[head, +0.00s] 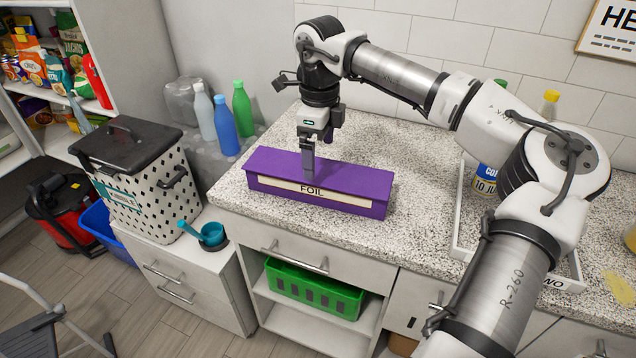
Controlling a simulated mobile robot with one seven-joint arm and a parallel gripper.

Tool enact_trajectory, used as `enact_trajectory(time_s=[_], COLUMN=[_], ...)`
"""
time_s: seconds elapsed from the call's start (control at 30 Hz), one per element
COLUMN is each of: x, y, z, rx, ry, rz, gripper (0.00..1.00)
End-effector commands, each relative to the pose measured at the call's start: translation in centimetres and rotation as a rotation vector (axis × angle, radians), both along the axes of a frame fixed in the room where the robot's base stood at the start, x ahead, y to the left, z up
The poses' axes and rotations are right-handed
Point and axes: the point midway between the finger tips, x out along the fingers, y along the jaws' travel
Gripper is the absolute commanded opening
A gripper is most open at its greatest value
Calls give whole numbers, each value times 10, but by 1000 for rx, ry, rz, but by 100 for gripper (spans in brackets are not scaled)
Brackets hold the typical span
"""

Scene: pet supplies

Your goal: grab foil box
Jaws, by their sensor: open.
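The foil box (352,184) is a long purple box with a cream label reading FOIL. It lies flat on the speckled countertop (420,216) near the front edge, with its long side facing the front. My gripper (308,170) points down at the box's left half, with its fingers in front of the box top in this view. The fingers are open. I cannot tell whether they touch the box or sit around it, since they overlap it and are small here.
A white tray (463,215) with cans and bottles stands to the right, partly hidden by my arm. Green, blue and pale bottles (242,105) stand behind left. A white perforated bin (145,200) stands at left. A green basket (312,290) sits on a shelf below the counter.

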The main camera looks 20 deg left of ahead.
Motion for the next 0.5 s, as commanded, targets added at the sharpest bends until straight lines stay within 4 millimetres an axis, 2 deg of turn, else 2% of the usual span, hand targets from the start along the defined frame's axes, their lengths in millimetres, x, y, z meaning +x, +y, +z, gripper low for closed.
enact_trajectory(time_s=[0.13,0.3,0.5], x=[-2,-2,-1], y=[2,5,5], z=[-13,-40,-52], rx=[0,0,1], ry=[4,5,1], rz=[2,1,0], gripper=[100,100,100])
